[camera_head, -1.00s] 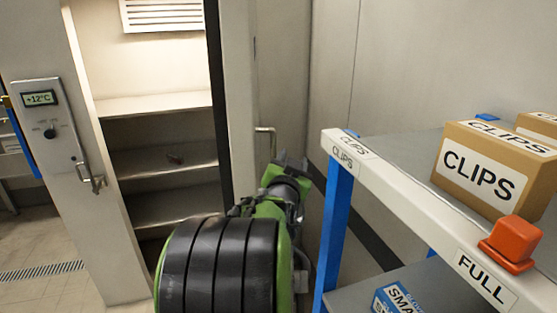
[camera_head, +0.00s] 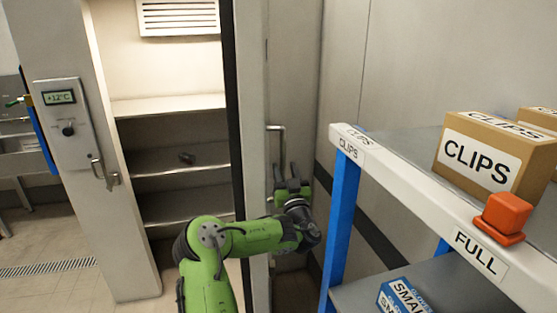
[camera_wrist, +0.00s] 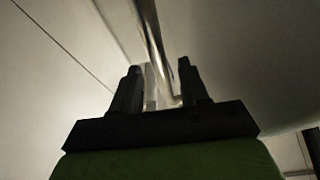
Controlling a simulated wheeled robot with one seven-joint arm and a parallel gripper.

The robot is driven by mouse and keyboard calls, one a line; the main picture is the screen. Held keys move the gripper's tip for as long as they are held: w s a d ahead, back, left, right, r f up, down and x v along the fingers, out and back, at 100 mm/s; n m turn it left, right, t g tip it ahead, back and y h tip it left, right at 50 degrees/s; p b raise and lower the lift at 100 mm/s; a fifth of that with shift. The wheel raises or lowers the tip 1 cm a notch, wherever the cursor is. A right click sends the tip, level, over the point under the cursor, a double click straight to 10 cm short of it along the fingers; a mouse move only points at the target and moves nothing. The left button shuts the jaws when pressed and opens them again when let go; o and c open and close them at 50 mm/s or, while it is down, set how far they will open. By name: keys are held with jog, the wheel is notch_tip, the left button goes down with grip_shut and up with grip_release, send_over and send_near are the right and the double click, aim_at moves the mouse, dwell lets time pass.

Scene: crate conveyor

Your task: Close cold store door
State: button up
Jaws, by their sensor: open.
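The cold store door (camera_head: 252,130) stands open, seen nearly edge-on to the right of the lit cold store opening. Its metal bar handle (camera_head: 282,148) is on the face toward the shelf rack. My gripper (camera_head: 280,168) is open, its two fingers pointing up at the handle's lower part. In the wrist view the handle bar (camera_wrist: 153,50) runs down between the two spread fingers (camera_wrist: 160,82). I cannot tell whether either finger touches it.
A rack with a white-edged shelf (camera_head: 400,190) and blue posts stands close on the right, with CLIPS boxes (camera_head: 490,160) and an orange block (camera_head: 505,215). A +12°C control panel (camera_head: 65,125) and a latch (camera_head: 104,175) are on the left frame. Floor is free at lower left.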

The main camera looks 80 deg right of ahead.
jog(key=x, duration=0.5)
jog(key=shift+p, duration=0.35)
grip_shut()
